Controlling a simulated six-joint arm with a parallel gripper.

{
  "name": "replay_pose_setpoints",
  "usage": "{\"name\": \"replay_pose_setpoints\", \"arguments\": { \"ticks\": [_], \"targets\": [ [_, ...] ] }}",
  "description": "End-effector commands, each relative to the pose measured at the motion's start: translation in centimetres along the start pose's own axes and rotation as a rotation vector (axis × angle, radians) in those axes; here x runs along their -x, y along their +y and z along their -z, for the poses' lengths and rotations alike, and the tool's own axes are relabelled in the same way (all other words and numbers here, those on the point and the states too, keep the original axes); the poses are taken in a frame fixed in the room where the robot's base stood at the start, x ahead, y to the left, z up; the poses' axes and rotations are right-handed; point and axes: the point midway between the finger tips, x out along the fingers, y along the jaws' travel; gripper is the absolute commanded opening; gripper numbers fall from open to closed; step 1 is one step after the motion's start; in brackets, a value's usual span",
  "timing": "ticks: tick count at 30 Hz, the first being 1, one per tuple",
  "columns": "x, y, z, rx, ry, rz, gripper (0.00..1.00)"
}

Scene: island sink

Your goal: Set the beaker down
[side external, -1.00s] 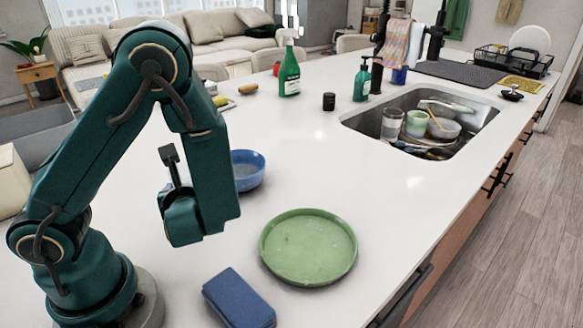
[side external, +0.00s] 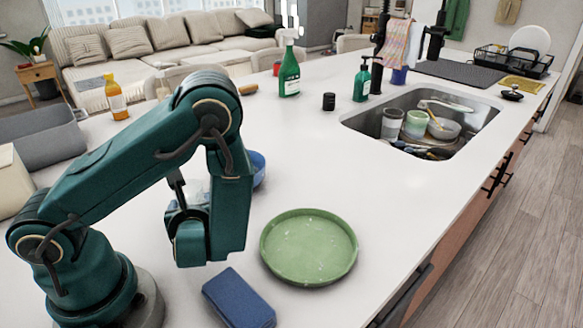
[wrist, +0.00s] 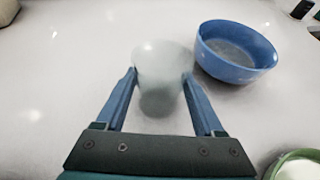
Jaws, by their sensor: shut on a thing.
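The beaker (wrist: 161,60) is a pale, see-through cup between the two blue fingers of my gripper (wrist: 159,75) in the wrist view. The fingers are shut on its sides. In the side view the beaker (side external: 197,187) is mostly hidden behind my wrist, left of the blue bowl. I cannot tell whether its base touches the white counter (side external: 330,180).
The blue bowl (wrist: 236,50) stands close to the right of the beaker. A green round tray (side external: 309,247) and a blue sponge (side external: 239,298) lie nearer the front. The sink (side external: 430,125) holds several dishes. Counter left of the beaker is clear in the wrist view.

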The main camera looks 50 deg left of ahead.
Motion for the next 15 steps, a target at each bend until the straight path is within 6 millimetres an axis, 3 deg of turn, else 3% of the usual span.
{"name": "replay_pose_setpoints", "arguments": {
  "ticks": [1, 3, 15],
  "targets": [
    [-0.02, 0.0, 0.05, -0.001, 0.0, 0.0, 0.81],
    [-0.01, -0.01, 0.04, -0.001, 0.0, 0.0, 1.0],
    [0.74, -0.13, -0.22, 0.0, -0.002, 0.004, 1.0]
  ]
}}
